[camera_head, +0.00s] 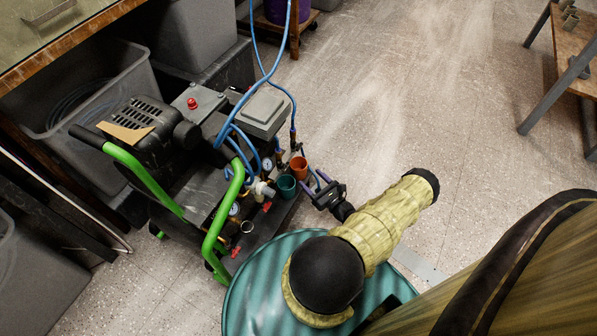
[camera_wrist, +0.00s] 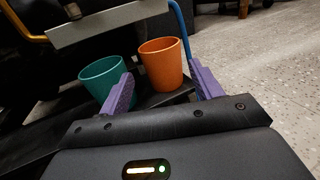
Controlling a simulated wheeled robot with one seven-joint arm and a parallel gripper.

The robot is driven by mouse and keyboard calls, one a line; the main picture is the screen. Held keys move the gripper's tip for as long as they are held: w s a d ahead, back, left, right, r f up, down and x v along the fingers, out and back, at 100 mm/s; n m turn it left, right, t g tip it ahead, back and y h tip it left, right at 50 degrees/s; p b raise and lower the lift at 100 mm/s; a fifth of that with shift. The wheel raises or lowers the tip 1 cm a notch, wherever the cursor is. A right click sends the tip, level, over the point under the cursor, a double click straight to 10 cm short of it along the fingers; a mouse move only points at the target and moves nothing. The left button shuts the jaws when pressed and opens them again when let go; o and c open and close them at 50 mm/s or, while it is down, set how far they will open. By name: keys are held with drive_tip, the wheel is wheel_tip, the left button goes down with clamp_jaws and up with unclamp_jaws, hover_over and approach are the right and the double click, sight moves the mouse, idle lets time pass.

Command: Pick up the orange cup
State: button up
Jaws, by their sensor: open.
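The orange cup (camera_wrist: 162,65) stands upright on a dark surface of the compressor, ahead of my gripper in the wrist view. In the head view the orange cup (camera_head: 299,167) sits at the machine's right edge. My gripper (camera_wrist: 165,88) is open, with its two purple fingers pointing toward the cup. The cup shows between the fingertips, but I cannot tell whether it is within their reach. In the head view my gripper (camera_head: 313,184) is just below and right of the cup. The gripper is empty.
A teal cup (camera_wrist: 106,80) stands close to the left of the orange cup, behind my left finger. The compressor (camera_head: 190,150) has green handles and blue hoses (camera_head: 262,80) near the cups. A teal drum (camera_head: 255,290) is below my arm. Open floor (camera_head: 370,110) lies to the right.

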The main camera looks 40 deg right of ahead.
sight(304, 172)
drive_tip(key=shift+w+b, duration=0.35)
drive_tip(key=shift+w, duration=1.35)
drive_tip(key=shift+w+f+b, duration=0.15)
drive_tip(key=shift+w+b, duration=0.15)
drive_tip(key=w+b, duration=0.2)
drive_tip(key=w, duration=0.2)
drive_tip(key=shift+w, duration=0.3)
drive_tip(key=shift+c, duration=0.3)
drive_tip(key=c, duration=0.6)
